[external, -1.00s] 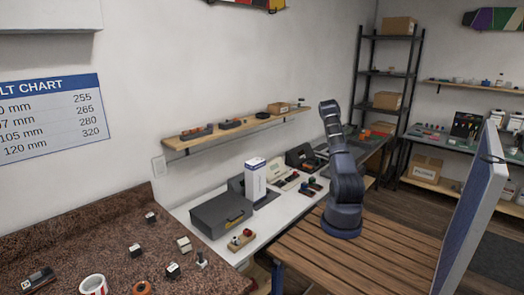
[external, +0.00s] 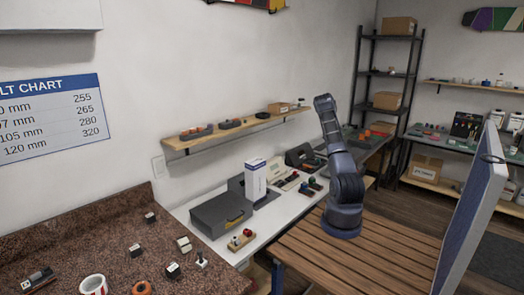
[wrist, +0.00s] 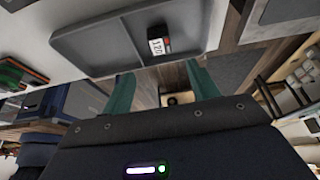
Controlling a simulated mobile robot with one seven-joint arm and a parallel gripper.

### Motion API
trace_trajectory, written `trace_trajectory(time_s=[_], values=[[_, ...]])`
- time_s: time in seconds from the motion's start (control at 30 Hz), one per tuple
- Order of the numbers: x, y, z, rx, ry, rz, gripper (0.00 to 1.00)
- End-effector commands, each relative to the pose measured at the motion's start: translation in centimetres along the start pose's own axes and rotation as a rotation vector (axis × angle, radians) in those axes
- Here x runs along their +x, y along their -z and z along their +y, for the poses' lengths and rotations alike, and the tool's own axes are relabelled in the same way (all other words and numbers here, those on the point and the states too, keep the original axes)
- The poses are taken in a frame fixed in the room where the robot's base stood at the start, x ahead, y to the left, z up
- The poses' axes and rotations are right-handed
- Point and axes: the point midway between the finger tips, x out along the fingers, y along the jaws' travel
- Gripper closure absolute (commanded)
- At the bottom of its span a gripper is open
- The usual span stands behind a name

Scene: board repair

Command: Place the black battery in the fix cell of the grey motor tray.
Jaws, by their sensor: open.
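In the wrist view a grey tray (wrist: 95,45) with low walls and a divider lies beyond my fingertips. A small black block with a white printed label, seemingly the black battery (wrist: 157,31), is in the tray just right of the divider, close to the near wall. No marking shows which cell is the fix cell. My gripper (wrist: 162,88) is open, its two teal fingers wide apart and nothing between them. The fingertips point toward the tray's near wall, apart from the battery. In the external view my fingers and the battery are too hidden or small to make out.
A white bench (external: 285,208) holds a grey case (external: 220,214), a white-and-blue box (external: 255,182) and small parts. A wall shelf (external: 235,130) hangs above it. A granite counter (external: 80,240) is at left, a blue panel (external: 470,225) at right.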

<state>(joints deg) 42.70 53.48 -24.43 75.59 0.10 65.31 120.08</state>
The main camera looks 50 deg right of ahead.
Motion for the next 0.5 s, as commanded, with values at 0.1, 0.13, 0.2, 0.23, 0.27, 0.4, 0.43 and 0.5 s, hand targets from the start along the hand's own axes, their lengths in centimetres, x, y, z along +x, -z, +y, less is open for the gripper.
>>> trace_trajectory(time_s=[0.1, 0.13, 0.2, 0.23, 0.27, 0.4, 0.43, 0.5], values=[[-1.0, -0.2, 0.6, -0.022, 0.004, -0.010, 0.40], [-1.5, -0.3, 1.0, -0.037, 0.006, -0.016, 0.40], [-3.3, -0.6, 2.2, -0.084, 0.013, -0.034, 0.40], [-4.2, -0.8, 2.9, -0.111, 0.017, -0.043, 0.40], [-5.2, -0.9, 3.7, -0.142, 0.022, -0.053, 0.40], [-10.1, -1.5, 7.9, -0.302, 0.048, -0.104, 0.40], [-11.1, -1.6, 8.9, -0.336, 0.055, -0.114, 0.40], [-13.3, -1.7, 11.2, -0.420, 0.070, -0.137, 0.40]])
